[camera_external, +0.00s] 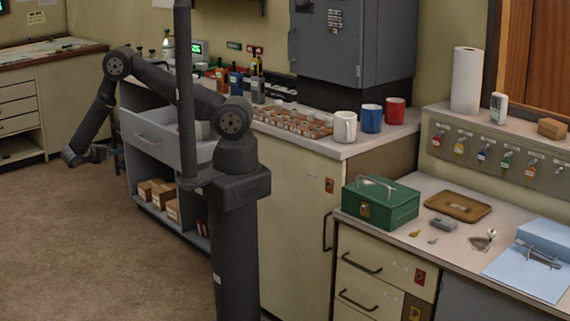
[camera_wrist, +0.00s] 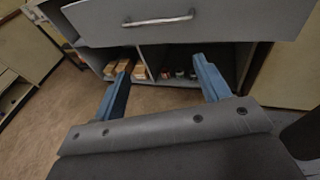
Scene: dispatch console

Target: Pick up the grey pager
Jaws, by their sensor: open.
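A small grey box-shaped device (camera_external: 444,224), which looks like the grey pager, lies on the right-hand counter. It sits just right of the green metal box (camera_external: 388,203) and in front of a brown tray (camera_external: 458,207). It does not show in the wrist view. My gripper (camera_external: 78,157) hangs at the far left, far from that counter, over the floor in front of the open drawer. In the wrist view my gripper (camera_wrist: 162,68) has its two blue fingers wide apart with nothing between them.
An open drawer (camera_external: 168,136) juts out above a shelf of cartons; the drawer front also shows in the wrist view (camera_wrist: 150,25). White, blue and red mugs (camera_external: 371,118) stand on the middle counter. The floor is clear.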

